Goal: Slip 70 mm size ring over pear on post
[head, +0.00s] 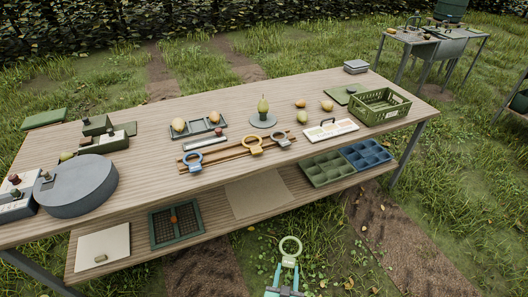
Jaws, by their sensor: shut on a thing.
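A green pear (263,103) stands upright on a short post with a round grey-green base (263,121), near the middle of the wooden table. My gripper (288,267) is at the bottom of the picture, in front of the table and well apart from the pear. Its teal fingers are shut on the handle of a pale green ring (290,246). The ring's opening is empty, and its size marking is too small to read. A wooden rack (222,153) on the table bears a yellow ring (252,144) and blue-grey rings (193,161).
A green crate (381,106) and a white card (330,130) stand right of the post. Two pears lie in a dark tray (198,126) to its left. A round grey turntable (75,187) is far left. Compartment trays (327,168) sit on the lower shelf.

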